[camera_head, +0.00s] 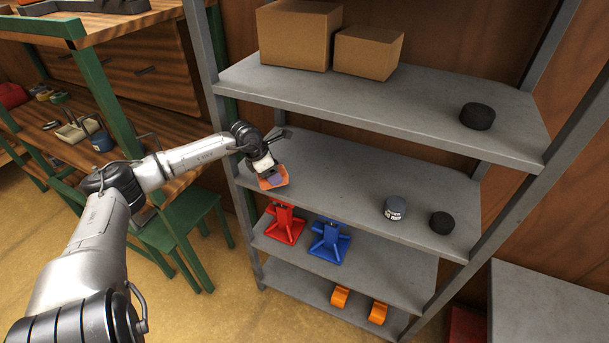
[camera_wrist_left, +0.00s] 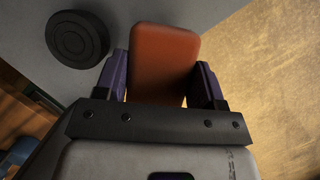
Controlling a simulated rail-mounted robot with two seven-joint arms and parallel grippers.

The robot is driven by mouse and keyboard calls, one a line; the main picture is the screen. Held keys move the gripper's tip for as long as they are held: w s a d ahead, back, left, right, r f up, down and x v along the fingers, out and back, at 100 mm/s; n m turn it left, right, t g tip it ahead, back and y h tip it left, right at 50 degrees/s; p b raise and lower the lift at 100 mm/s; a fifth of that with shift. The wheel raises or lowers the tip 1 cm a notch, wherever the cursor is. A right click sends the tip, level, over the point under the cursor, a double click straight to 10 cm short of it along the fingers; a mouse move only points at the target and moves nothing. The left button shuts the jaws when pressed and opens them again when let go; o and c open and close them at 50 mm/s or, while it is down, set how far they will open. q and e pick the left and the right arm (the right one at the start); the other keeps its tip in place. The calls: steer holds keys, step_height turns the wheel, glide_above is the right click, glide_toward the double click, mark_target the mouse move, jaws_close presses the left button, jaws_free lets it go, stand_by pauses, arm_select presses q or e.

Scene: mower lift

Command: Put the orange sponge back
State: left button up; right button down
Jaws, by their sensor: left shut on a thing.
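The orange sponge (camera_wrist_left: 163,60) is held upright between the two purple fingers of my left gripper (camera_wrist_left: 163,82) in the left wrist view. In the head view my left gripper (camera_head: 273,179) is at the left front edge of the shelf's second level from the top (camera_head: 345,185), with the sponge (camera_head: 266,184) partly hidden by the fingers. I cannot tell whether the sponge touches the shelf. My right gripper is not in view.
A dark round disc (camera_wrist_left: 77,38) lies on a grey surface beside the gripper. A grey tin (camera_head: 395,208) and a black puck (camera_head: 442,222) stand farther right on the same level. Red (camera_head: 284,223) and blue (camera_head: 329,242) stands sit below. The level's middle is clear.

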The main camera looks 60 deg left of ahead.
arm_select(q)
steer(key=shift+w+d+r, duration=0.1)
steer(key=shift+w+d, duration=0.1)
steer(key=shift+w, duration=0.65)
steer(key=shift+w+d, duration=0.3)
steer(key=shift+w, duration=1.1)
steer(key=shift+w+d, duration=0.25)
steer(key=shift+w, duration=1.1)
steer(key=shift+w+d, duration=0.3)
steer(key=shift+w, duration=1.1)
steer(key=shift+w+f, duration=0.2)
step_height(320, 180, down, 3)
steer(key=shift+s+d+f, duration=0.1)
steer(key=shift+f, duration=0.05)
steer(key=shift+b, duration=0.3)
steer(key=o, duration=0.9)
steer(key=shift+c, duration=0.2)
